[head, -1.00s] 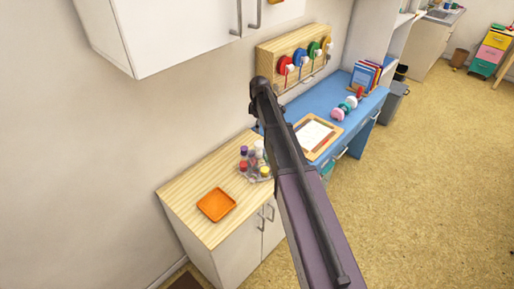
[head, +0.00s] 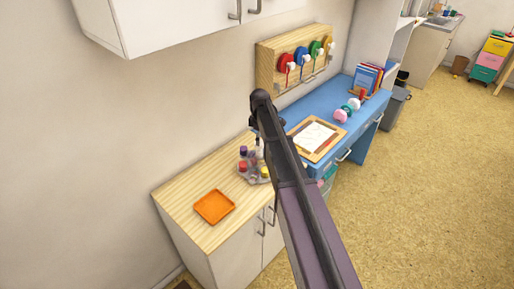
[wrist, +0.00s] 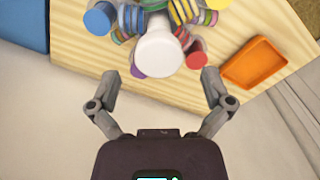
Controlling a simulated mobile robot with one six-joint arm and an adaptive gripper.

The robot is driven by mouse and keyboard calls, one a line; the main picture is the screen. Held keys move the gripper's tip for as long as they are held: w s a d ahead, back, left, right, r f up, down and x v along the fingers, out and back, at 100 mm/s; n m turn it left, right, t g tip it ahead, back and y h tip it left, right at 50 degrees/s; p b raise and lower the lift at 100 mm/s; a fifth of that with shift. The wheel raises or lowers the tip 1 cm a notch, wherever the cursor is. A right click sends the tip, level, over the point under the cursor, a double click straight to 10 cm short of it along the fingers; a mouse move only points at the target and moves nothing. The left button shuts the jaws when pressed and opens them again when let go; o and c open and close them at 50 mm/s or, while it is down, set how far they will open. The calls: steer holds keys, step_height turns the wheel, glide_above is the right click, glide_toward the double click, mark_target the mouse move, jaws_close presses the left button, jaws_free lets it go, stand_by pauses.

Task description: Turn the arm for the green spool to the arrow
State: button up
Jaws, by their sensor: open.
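In the head view my arm ends in front of the desk's left end, apart from and below the board; the fingers are mostly hidden there.
An orange tray (head: 214,207) and the bottle rack (head: 254,172) are on the cabinet top (head: 185,192). The blue desk (head: 325,98) bears a framed sheet (head: 315,138), a pink and teal object (head: 346,110) and books (head: 367,77). White wall cupboards overhang at upper left. Open floor lies right.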

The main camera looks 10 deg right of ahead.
mark_target(258, 157)
steer(key=shift+f+b, duration=1.1)
steer(key=shift+f, duration=0.35)
